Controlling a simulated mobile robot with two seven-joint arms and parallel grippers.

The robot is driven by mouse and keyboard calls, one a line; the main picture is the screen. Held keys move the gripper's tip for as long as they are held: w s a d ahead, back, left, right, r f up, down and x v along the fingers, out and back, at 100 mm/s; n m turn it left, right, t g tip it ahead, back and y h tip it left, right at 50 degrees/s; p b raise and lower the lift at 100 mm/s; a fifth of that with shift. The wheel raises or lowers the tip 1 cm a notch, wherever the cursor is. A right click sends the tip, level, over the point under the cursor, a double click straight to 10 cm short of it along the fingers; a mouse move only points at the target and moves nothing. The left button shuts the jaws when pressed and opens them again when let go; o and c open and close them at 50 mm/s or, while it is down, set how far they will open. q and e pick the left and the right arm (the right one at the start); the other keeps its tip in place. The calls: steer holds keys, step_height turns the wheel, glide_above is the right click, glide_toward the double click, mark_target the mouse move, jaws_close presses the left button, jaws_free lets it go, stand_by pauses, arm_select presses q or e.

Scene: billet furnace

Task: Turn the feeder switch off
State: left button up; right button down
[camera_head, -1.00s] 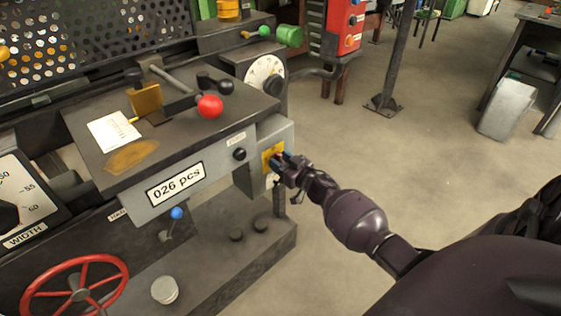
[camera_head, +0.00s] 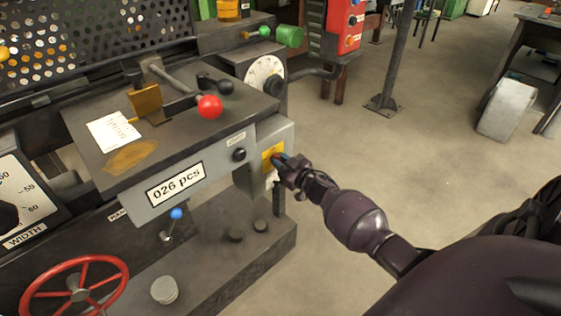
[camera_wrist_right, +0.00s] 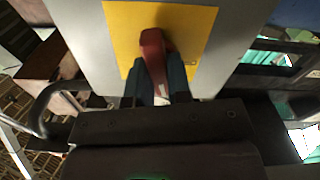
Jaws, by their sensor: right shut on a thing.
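The feeder switch is a red handle (camera_wrist_right: 153,50) on a yellow plate (camera_wrist_right: 195,28), seen close in the right wrist view. In the head view the yellow plate (camera_head: 267,152) is on the grey box at the right end of the machine. My right gripper (camera_head: 279,161) is at the plate, its fingers shut on the red handle. In the right wrist view the fingers (camera_wrist_right: 158,80) sit on both sides of the handle. The gripper hides most of the switch in the head view. My left gripper is not in view.
Left of the switch is a black knob (camera_head: 239,154) on the "026 pcs" panel (camera_head: 175,184). A red ball lever (camera_head: 209,106) stands above it, and a blue-tipped lever (camera_head: 176,214) below. A red handwheel (camera_head: 75,290) is at lower left. Open floor (camera_head: 420,180) lies to the right.

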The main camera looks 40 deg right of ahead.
steer(key=shift+f+n, duration=0.1)
steer(key=shift+n, duration=0.9)
arm_select(q)
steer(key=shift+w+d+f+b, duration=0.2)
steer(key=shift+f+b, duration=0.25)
steer(key=shift+b, duration=0.75)
arm_select(e)
steer(key=n, duration=1.3)
steer(key=shift+a+f, duration=0.2)
steer(key=shift+f, duration=0.1)
steer(key=shift+n, duration=0.3)
steer(key=c, duration=1.1)
jaws_free()
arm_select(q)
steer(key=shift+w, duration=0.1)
arm_select(e)
steer(key=shift+o, duration=0.2)
arm_select(q)
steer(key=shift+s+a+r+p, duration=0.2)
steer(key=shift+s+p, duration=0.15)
steer(key=shift+p, duration=0.5)
arm_select(e)
steer(key=s, duration=1.1)
steer(key=shift+d, duration=0.4)
